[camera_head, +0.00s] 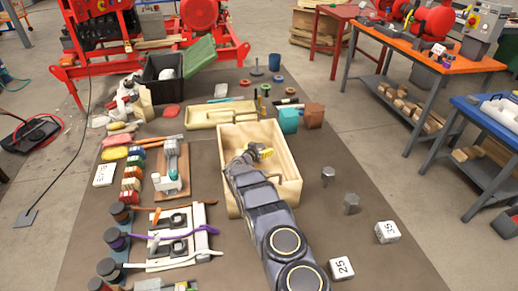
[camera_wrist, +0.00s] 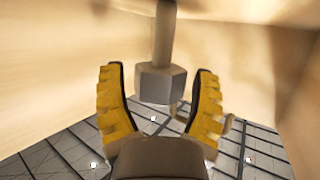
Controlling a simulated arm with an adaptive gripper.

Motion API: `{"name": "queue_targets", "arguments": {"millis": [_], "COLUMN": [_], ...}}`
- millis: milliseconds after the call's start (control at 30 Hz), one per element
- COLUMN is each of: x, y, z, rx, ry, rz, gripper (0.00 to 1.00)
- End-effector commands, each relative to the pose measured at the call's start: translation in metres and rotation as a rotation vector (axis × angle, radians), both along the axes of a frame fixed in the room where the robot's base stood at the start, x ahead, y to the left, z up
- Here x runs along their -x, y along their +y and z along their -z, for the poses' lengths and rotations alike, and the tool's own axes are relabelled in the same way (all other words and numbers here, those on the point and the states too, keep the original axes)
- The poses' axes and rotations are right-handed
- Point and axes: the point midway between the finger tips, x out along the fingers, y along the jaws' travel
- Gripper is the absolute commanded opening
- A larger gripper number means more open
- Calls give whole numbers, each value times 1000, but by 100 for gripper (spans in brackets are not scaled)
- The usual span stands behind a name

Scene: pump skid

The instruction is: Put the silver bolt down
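The silver bolt (camera_wrist: 160,82) shows in the wrist view, its hex head toward me and its shank pointing up the picture. My gripper (camera_wrist: 160,75) has its two yellow fingers spread, one on each side of the bolt head, with a narrow gap showing on both sides. I cannot tell whether the bolt rests on anything. In the head view my gripper (camera_head: 262,153) reaches down into a pale wooden box (camera_head: 228,190). My arm hides much of the box's inside, and the bolt between the fingers is not visible there.
Pale box walls surround my gripper in the wrist view, above a dark gridded floor (camera_wrist: 60,150). Two grey bolts (camera_head: 327,174) (camera_head: 351,203) stand on the mat right of the box, near white blocks marked 25 (camera_head: 341,268) and 35 (camera_head: 387,232). A compartmented wooden tray (camera_head: 221,113) lies behind.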

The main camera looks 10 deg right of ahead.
Motion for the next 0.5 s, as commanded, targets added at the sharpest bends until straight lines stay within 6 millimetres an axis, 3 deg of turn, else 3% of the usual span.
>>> {"name": "queue_targets", "arguments": {"millis": [500], "x": [4], "y": [2], "z": [-5], "rx": [1], "ry": [6], "rz": [-1], "gripper": [74]}}
